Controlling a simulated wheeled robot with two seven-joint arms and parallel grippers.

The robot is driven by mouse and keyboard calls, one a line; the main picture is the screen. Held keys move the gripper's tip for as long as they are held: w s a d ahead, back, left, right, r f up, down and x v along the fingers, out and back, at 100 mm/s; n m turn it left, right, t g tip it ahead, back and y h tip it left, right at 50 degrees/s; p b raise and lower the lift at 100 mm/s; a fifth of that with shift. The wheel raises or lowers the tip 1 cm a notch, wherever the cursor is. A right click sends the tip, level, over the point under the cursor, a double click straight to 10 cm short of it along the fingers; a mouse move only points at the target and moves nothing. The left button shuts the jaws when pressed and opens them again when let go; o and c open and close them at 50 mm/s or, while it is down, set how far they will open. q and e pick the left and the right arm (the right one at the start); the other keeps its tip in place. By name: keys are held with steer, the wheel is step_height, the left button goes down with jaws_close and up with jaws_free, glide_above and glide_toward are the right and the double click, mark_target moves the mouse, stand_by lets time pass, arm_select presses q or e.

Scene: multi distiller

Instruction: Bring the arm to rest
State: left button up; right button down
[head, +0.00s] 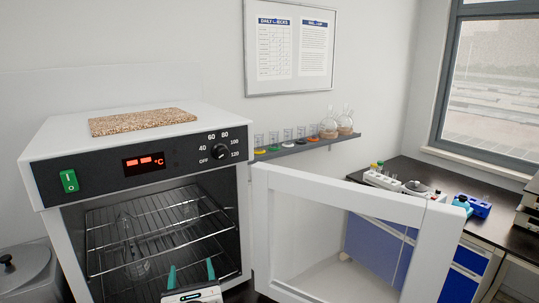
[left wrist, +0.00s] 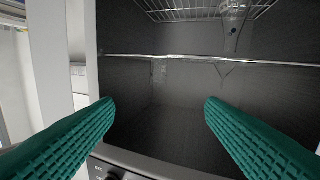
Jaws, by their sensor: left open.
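My left gripper (head: 191,268) has two teal fingers and is at the bottom of the head view, in front of the open white drying oven (head: 150,133). Its fingers are spread with nothing between them, and they also show apart in the left wrist view (left wrist: 159,106), pointing into the dark oven chamber. A clear glass flask (head: 130,240) stands inside the oven on the wire rack (head: 195,252). Part of a glass piece shows at the top of the left wrist view (left wrist: 232,12). My right gripper is not in view.
The oven door (head: 342,204) stands open to the right, close beside my left arm. A cork board (head: 142,121) lies on the oven. A wall shelf (head: 310,146) holds flasks and small jars. A dark bench (head: 420,172) with equipment stands at the right.

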arm_select(q)
steer(key=s+a+f+n+g+h, duration=0.25)
steer(key=s+f+n+g, duration=0.55)
steer(key=s+f+n, duration=0.6)
steer(key=s+a+f+n+g+h, duration=0.1)
steer(key=s+f+n+g+h, duration=0.35)
steer(key=s+n, duration=1.2)
step_height(320, 180, down, 31)
steer(key=s+g+y+b, duration=0.2)
steer(key=g, duration=0.1)
steer(key=s+a+f+b, duration=0.1)
steer(key=s+a+f, duration=0.2)
steer(key=s+f, duration=1.3)
steer(key=shift+a+m+g, duration=0.15)
steer(key=shift+m+g, duration=0.2)
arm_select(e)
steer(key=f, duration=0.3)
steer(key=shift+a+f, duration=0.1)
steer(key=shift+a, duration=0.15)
